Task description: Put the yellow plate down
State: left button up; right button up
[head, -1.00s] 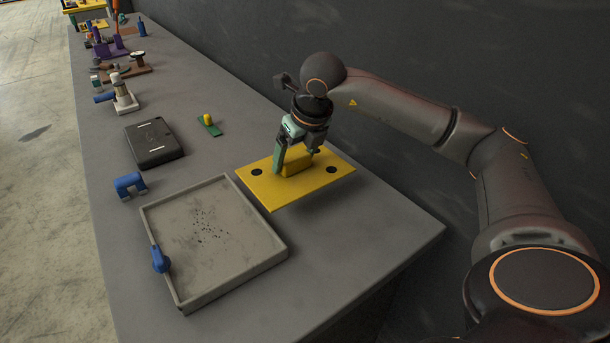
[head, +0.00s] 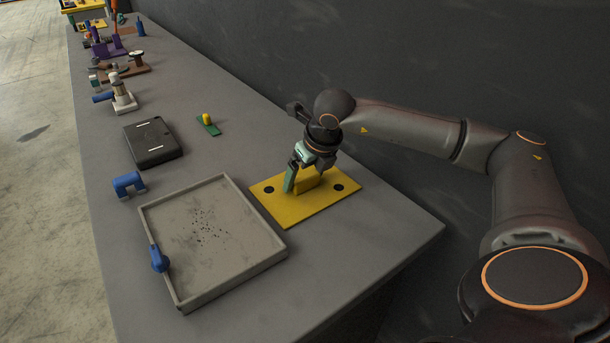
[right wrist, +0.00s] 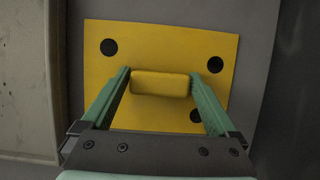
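The yellow plate (head: 322,204) with black round spots lies at the right of the grey tray, and looks flat on the bench top. A raised yellow block handle (right wrist: 161,84) stands at its middle. My right gripper (head: 303,184) is over the plate from above. In the right wrist view its green fingers (right wrist: 160,82) are at the two ends of the handle, with no clear gap, so it looks shut on it. My left gripper is out of view.
The grey tray (head: 272,259) with dark specks and a blue handle (head: 158,258) is close to the plate's left. A black case (head: 153,143), a blue bracket (head: 129,184) and a green piece with a yellow knob (head: 208,124) lie farther back. The bench (head: 370,240) is clear at front right.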

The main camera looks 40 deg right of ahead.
jog(key=shift+o, duration=0.2)
jog(key=shift+r, duration=0.2)
jog(key=v, duration=1.2)
